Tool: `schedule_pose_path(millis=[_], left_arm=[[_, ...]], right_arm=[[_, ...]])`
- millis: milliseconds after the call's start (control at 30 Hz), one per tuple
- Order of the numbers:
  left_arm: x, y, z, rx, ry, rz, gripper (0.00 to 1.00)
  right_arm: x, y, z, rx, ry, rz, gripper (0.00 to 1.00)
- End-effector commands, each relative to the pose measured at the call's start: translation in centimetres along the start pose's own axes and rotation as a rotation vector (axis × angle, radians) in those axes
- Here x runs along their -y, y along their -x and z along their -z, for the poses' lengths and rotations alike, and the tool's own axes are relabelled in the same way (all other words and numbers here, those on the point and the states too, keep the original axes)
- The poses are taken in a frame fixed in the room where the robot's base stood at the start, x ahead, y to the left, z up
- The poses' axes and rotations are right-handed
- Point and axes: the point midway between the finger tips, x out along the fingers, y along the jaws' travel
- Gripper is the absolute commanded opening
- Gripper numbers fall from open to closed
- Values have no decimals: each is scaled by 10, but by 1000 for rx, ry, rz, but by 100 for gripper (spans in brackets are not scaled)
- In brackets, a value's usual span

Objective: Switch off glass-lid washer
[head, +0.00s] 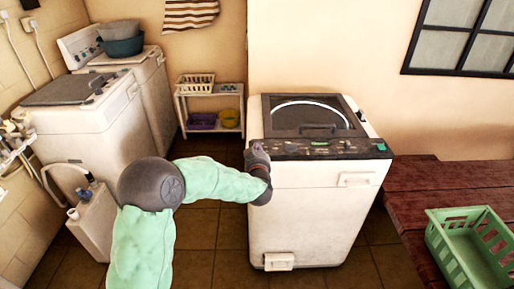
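The white glass-lid washer (312,215) stands in the middle of the head view with its dark glass lid (308,116) down. A dark control panel (325,149) runs along its top front edge, with small knobs or buttons and a green patch (381,147) at its right end. My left gripper (257,153) is at the left end of this panel, very close to it; I cannot tell whether it touches. Its fingers are small and dark, so their opening is unclear. It hides the panel's left corner. My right gripper is not in view.
Two other white washers (88,125) stand at the left, with a blue basin (122,45) on the rear one. A small white shelf (211,105) is behind. A red-brown wooden table (415,190) with a green crate (440,240) is at the right. Tiled floor shows between.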

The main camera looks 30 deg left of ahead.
Motion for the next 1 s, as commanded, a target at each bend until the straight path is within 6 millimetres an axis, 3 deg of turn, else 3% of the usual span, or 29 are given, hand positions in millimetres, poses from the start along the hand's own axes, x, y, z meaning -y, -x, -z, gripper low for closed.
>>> schedule_pose_path(millis=[500,700,1000], left_arm=[[0,-92,-3,1,0,1,0],[0,-98,-30,3,-1,0,0],[0,-100,-40,1,0,0,0]], right_arm=[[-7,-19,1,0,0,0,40],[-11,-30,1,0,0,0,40],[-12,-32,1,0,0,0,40]])
